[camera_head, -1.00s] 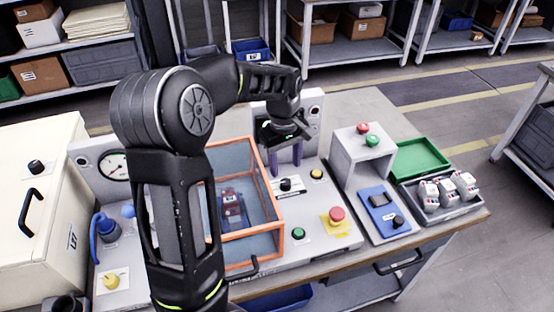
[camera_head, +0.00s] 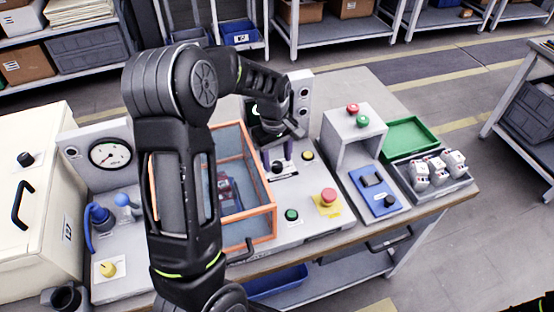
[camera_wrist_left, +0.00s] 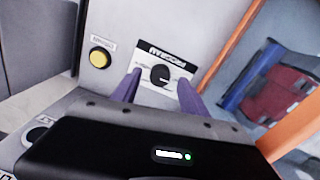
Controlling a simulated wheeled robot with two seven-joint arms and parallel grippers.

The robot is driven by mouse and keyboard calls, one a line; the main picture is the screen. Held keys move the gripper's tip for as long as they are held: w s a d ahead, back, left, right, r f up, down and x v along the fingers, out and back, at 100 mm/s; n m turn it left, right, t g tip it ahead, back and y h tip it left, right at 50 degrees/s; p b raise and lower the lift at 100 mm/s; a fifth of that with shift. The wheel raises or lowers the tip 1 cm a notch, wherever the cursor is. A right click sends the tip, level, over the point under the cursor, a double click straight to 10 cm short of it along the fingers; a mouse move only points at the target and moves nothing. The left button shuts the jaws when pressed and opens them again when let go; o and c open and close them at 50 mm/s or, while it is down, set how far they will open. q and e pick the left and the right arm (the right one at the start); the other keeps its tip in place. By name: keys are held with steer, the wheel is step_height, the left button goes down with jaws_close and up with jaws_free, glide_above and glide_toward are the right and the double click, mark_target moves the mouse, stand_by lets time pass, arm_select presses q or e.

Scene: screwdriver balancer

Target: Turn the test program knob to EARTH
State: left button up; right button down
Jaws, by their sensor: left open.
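The test program knob (camera_wrist_left: 160,76) is a small black round knob on a white plate labelled PROGRAM. In the head view the knob (camera_head: 277,167) sits on the grey panel right of the orange-framed box. Its position labels are too small to read. My left gripper (camera_head: 276,160) is open, its purple fingers pointing down at the panel. In the left wrist view the fingers (camera_wrist_left: 160,85) lie on either side of the knob. I cannot tell whether they touch it.
The orange-framed clear box (camera_head: 247,225) stands close left of the knob. A yellow button (camera_head: 308,156), green button (camera_head: 292,215) and red emergency button (camera_head: 328,196) are nearby. A grey stand (camera_head: 350,135) and blue tester (camera_head: 376,192) are to the right.

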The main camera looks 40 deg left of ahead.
arm_select(q)
steer(key=shift+f, duration=0.8)
jaws_close()
